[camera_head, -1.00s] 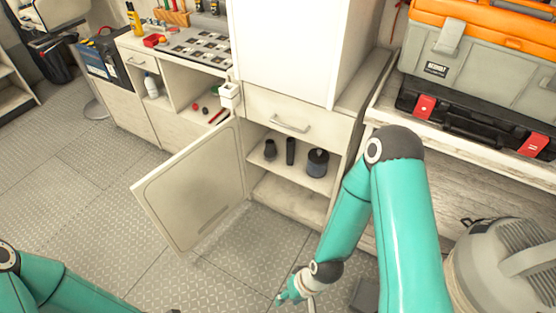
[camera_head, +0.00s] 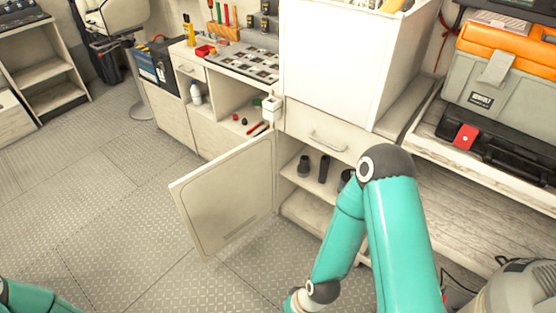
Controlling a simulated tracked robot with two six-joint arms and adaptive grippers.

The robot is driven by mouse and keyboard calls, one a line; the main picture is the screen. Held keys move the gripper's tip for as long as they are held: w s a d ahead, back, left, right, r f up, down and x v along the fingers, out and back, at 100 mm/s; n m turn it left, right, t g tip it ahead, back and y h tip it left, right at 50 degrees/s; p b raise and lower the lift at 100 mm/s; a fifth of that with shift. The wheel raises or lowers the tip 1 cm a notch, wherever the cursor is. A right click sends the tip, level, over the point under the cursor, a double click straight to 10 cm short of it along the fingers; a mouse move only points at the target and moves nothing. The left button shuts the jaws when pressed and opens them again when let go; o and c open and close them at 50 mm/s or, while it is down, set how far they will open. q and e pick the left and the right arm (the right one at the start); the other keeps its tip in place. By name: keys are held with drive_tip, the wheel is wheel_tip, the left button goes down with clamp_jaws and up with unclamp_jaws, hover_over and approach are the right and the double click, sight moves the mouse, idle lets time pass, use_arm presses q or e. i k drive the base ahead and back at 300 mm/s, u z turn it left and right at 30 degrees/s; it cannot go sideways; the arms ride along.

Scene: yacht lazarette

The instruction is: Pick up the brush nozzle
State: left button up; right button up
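Three dark attachments stand on the upper shelf of the open cabinet: a short one on the left (camera_head: 303,166), a slim upright one in the middle (camera_head: 323,169) and a wider one on the right (camera_head: 345,178). The right one is partly hidden behind my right arm. I cannot tell which of them is the brush nozzle. My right arm reaches down in front of the cabinet, and its gripper is cut off by the bottom edge. Only a bit of my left arm shows at the bottom left, without its gripper.
The cabinet door (camera_head: 225,195) stands open to the left, beside the shelf opening. A drawer (camera_head: 325,138) is shut above the shelf. A bench (camera_head: 500,180) with an orange and grey toolbox (camera_head: 500,75) is on the right. The floor (camera_head: 110,210) to the left is clear.

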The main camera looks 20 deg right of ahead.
sight(303, 168)
drive_tip(key=u, duration=0.15)
drive_tip(key=i, duration=1.3)
drive_tip(key=z, duration=0.5)
